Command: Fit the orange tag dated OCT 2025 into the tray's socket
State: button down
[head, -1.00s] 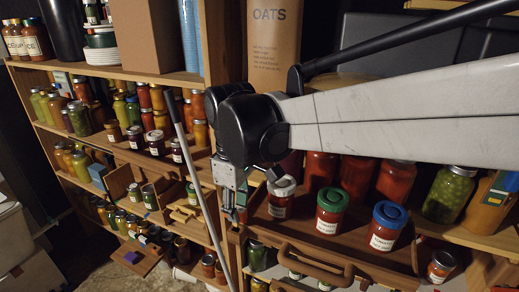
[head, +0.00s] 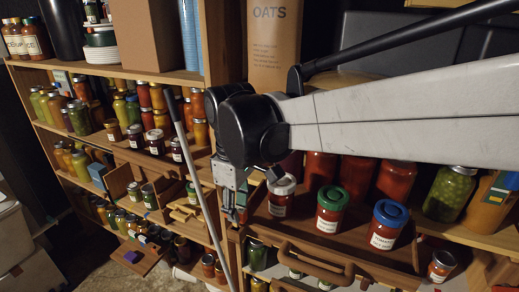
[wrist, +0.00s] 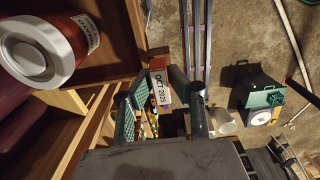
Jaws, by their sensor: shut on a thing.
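The orange tag (wrist: 161,89) shows in the wrist view with a white label reading OCT 2025. My gripper (wrist: 158,98) is shut on it, the tag standing out between the two fingers. In the head view my gripper (head: 232,212) hangs at the left end of a wooden tray (head: 352,246) bearing jars. I cannot make out the tag clearly there. The tray also shows at the upper left of the wrist view (wrist: 112,58), left of the tag and apart from it in the picture. I cannot make out the socket.
Jars with white (head: 282,186), green (head: 333,197) and blue (head: 390,213) lids stand on the tray. A brown handle (head: 315,258) is at its front. A grey pole (head: 196,195) runs close left of my gripper. Shelves full of jars stand farther left.

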jog(key=shift+f+b, duration=1.15)
jog(key=shift+f, duration=0.35)
dwell(1.8)
jog(key=c, duration=1.6)
grip_release()
jog(key=shift+o, duration=0.2)
notch_tip(320, 180, up, 12)
jog(key=shift+r, duration=0.1)
